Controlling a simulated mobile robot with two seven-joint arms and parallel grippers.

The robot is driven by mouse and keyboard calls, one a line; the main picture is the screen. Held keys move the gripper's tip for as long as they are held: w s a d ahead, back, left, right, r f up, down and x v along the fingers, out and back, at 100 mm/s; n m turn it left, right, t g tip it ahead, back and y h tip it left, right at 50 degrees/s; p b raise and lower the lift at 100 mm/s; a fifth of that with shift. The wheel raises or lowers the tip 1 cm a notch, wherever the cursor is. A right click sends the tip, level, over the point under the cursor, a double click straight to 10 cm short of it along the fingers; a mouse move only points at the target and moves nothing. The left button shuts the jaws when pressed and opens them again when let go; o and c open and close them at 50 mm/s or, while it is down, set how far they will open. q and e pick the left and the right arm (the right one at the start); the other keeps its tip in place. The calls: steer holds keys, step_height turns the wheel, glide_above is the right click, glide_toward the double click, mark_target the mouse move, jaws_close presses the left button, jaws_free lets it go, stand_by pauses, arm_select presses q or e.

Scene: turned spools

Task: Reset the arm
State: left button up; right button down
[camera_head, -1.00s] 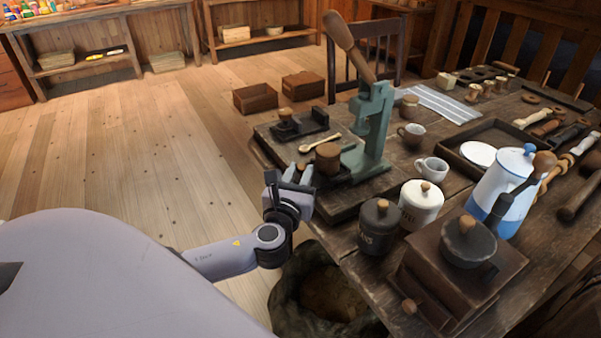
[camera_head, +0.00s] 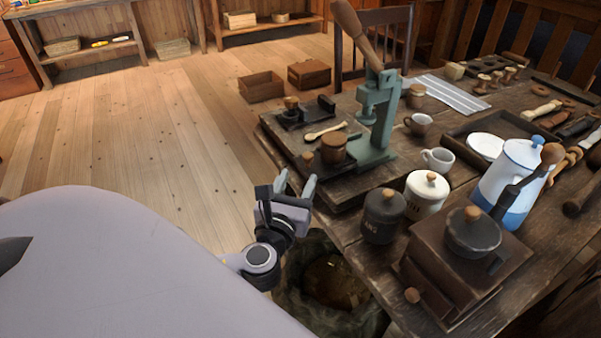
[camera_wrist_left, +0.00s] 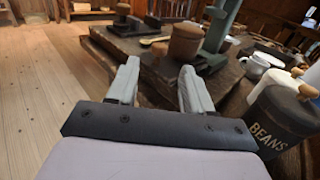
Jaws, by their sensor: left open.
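My left gripper (camera_head: 296,187) is open and empty, off the near left edge of the wooden table (camera_head: 345,215). Its two grey fingers (camera_wrist_left: 158,88) also show in the left wrist view, apart with nothing between them. In front of them on a raised dark board stand a round wooden pot (camera_head: 333,149), a small wooden piece (camera_head: 307,158) and a green lever press (camera_head: 376,120). The pot also shows in the left wrist view (camera_wrist_left: 185,42). My right gripper is not in view.
A dark lidded canister (camera_head: 383,218) marked BEANS in the wrist view and a white one (camera_head: 426,193) stand right of the gripper. A wooden grinder (camera_head: 465,255) sits at the near corner. A sack (camera_head: 330,285) stands below the edge. The floor (camera_head: 150,130) at left is clear.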

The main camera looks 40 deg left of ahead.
arm_select(q)
steer(key=shift+s+d, duration=0.1)
steer(key=shift+s, duration=0.1)
stand_by(0.4)
steer(key=s+d+f+n+g+h+p, duration=0.3)
steer(key=s+d+f+n, duration=0.3)
steer(key=n, duration=0.8)
steer(key=s+d+f+n+g+h+p, duration=0.3)
steer(key=s+n, duration=0.5)
steer(key=n, duration=0.7)
step_height(320, 180, down, 4)
steer(key=d+h+p, duration=0.1)
steer(key=d+h, duration=0.1)
steer(key=h, duration=0.1)
steer(key=shift+d+r, duration=0.2)
steer(key=shift+d, duration=0.15)
